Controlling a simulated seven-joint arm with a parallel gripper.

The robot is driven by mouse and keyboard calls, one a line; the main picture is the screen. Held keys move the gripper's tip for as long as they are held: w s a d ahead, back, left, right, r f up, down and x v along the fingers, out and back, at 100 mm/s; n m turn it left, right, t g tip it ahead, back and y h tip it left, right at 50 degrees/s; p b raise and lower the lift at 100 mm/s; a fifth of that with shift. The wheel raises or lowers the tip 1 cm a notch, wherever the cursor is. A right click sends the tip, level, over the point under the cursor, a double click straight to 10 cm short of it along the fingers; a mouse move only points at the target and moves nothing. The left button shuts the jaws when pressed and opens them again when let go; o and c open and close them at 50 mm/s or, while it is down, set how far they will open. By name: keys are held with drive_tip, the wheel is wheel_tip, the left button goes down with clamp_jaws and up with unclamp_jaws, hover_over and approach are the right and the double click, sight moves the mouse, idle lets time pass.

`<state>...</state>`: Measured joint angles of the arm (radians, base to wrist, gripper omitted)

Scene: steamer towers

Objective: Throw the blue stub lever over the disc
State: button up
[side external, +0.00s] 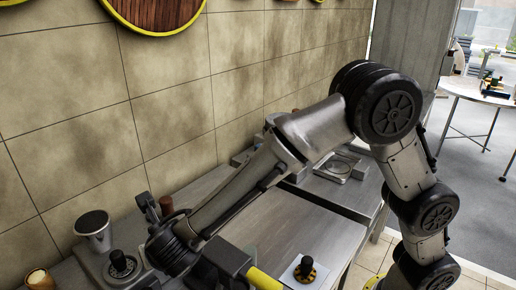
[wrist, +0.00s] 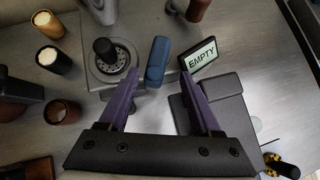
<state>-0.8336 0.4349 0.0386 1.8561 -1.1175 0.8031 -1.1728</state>
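In the wrist view the blue stub lever (wrist: 157,61) stands up from a grey metal unit, just right of the disc. The disc (wrist: 125,57) is a round, perforated metal plate with a black knob (wrist: 105,49) over it. The black knob also shows in the side view (side external: 121,261), at the lower left. My gripper (wrist: 160,76) is open, its two purple fingers spread apart. The lever's lower end appears between the fingertips, nearer the left one; I cannot tell whether they touch. In the side view I cannot make out the lever behind my arm.
A sign reading "EMPTY" (wrist: 200,56) stands close right of the lever. Several cylinders, including a cream-topped one (wrist: 47,24), stand at the left. A grey block (wrist: 222,109) lies near the right finger. A silver cup-like piece (side external: 94,232) stands by the tiled wall.

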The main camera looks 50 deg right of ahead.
drive_tip(key=v, duration=1)
drive_tip(key=d+r+m, duration=0.4)
drive_tip(key=d, duration=0.8)
drive_tip(key=d+r+m+h, duration=0.1)
drive_tip(key=d+r+m, duration=0.3)
drive_tip(key=d, duration=0.8)
drive_tip(key=shift+s+r+g, duration=0.25)
drive_tip(key=shift+s+g, duration=0.05)
drive_tip(key=shift+s, duration=0.05)
